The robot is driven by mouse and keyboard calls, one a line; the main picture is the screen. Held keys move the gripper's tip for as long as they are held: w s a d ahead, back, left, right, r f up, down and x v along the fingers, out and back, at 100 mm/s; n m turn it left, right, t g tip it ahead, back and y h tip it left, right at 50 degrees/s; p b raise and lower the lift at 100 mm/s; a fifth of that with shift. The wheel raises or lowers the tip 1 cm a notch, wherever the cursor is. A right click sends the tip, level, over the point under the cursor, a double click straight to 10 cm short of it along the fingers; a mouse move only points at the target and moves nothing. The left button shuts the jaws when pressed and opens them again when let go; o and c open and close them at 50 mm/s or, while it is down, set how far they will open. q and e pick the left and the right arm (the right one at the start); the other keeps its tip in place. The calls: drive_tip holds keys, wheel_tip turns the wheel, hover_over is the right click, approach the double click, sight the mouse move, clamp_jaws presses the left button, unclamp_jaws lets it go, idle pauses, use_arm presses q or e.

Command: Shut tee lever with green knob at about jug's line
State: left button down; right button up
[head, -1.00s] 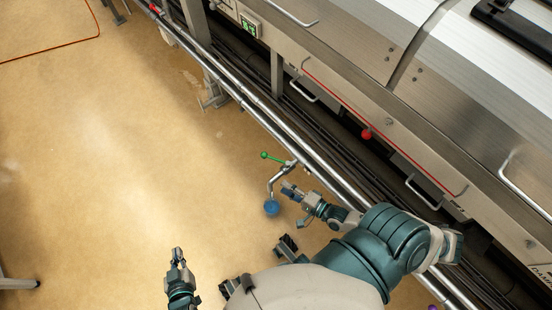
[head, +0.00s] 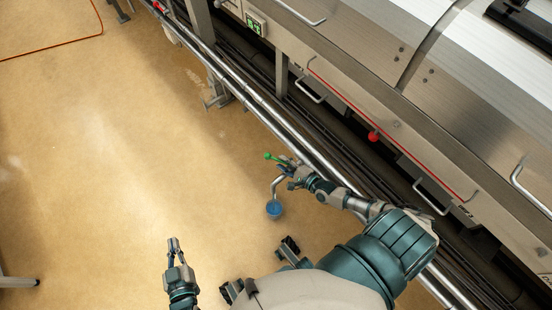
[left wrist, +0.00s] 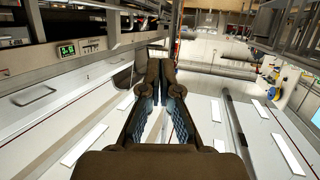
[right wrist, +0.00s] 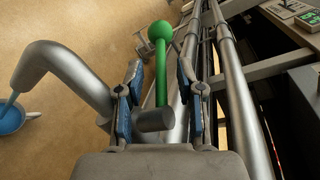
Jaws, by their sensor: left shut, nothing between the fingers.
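The tee lever has a green knob (head: 267,156), which stands upright at the top of the right wrist view (right wrist: 160,31). Its green rod (right wrist: 161,78) runs down to a grey hub (right wrist: 155,118). A bent metal spout (right wrist: 62,68) leaves the tee and ends over a blue jug (head: 274,210); the jug's liquid level is not readable. My right gripper (head: 285,171) is at the tee. Its open fingers (right wrist: 160,92) straddle the rod and hub, with visible gaps on both sides. My left gripper (head: 173,243) is shut and empty over bare floor.
Long metal pipes (head: 262,118) run diagonally beside the tee. A steel machine (head: 355,70) with handles, a red ball knob (head: 373,135) and a green display (head: 256,24) stands to the right. The tan floor (head: 110,130) to the left is mostly clear.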

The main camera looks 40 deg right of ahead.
sight(277, 160)
drive_tip(key=x, duration=0.2)
drive_tip(key=shift+w+a+f, duration=0.1)
drive_tip(key=shift+w+a, duration=0.05)
drive_tip(key=shift+w, duration=0.1)
drive_tip(key=shift+w+a, duration=0.2)
drive_tip(key=shift+w, duration=0.25)
use_arm(q)
drive_tip(key=shift+w+r+t+h, duration=0.15)
drive_tip(key=shift+w+r+t, duration=0.05)
drive_tip(key=shift+r+t, duration=0.25)
drive_tip(key=shift+w+r+t+h, duration=0.15)
drive_tip(key=shift+r+t, duration=0.2)
drive_tip(key=shift+r, duration=0.1)
use_arm(e)
drive_tip(key=shift+c, duration=0.2)
use_arm(q)
drive_tip(key=shift+d, duration=0.2)
use_arm(e)
drive_tip(key=shift+d, duration=0.1)
clamp_jaws()
use_arm(q)
drive_tip(key=shift+r, duration=0.1)
